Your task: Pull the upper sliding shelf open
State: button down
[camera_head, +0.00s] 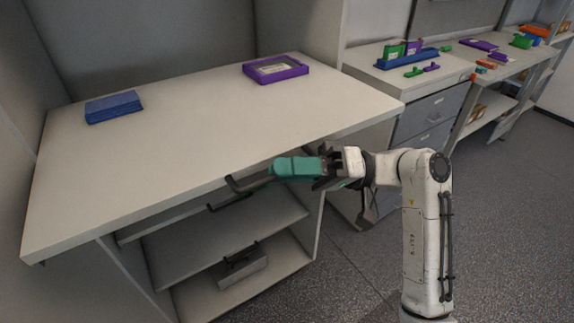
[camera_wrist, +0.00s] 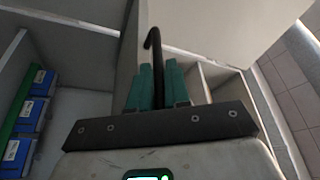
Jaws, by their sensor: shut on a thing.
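The cabinet's upper sliding shelf (camera_head: 160,227) shows as a thin grey edge below the white worktop. A black bar handle (camera_head: 240,185) stands out at the worktop's front edge; it also shows in the wrist view (camera_wrist: 153,42) as a dark hooked bar. My gripper (camera_head: 272,170) has teal fingers at the right end of this handle. In the wrist view my gripper (camera_wrist: 158,82) is shut on the handle, which runs up from between the fingers. The fingers hide the gripped part. How far the shelf is out is hard to tell.
A second dark handle (camera_head: 230,203) sits just below. A lower shelf (camera_head: 185,245) and a grey box with a handle (camera_head: 243,270) are underneath. Open floor (camera_head: 500,230) lies to the right.

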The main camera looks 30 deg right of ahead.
jog(key=c, duration=1.4)
grip_release()
jog(key=shift+c, duration=0.2)
jog(key=b+v, duration=0.2)
jog(key=v, duration=0.8)
jog(key=shift+d+f, duration=0.2)
jog(key=shift+d, duration=0.15)
jog(key=s+a+f+m+h, duration=0.1)
jog(key=a+f+m+h, duration=0.15)
jog(key=f, duration=0.65)
jog(key=s+a+f+m+g+h, duration=0.1)
jog(key=a+f+h, duration=0.3)
jog(key=f, duration=0.4)
jog(key=s+a+f+m+h, duration=0.1)
jog(key=a+f+h, duration=0.2)
jog(key=f, duration=0.6)
jog(key=s+d+f+g+h, duration=0.2)
jog(key=s+d+f+h, duration=0.1)
jog(key=s, duration=0.5)
jog(key=s+d+f+n+g+h, duration=0.1)
jog(key=s+d+f+g+h, duration=0.1)
jog(key=s+f+h, duration=0.3)
jog(key=s+h, duration=0.2)
jog(key=s, duration=0.2)
jog(key=shift+s+d+f+g, duration=0.2)
jog(key=shift+d+f+g, duration=0.1)
jog(key=shift+d, duration=0.05)
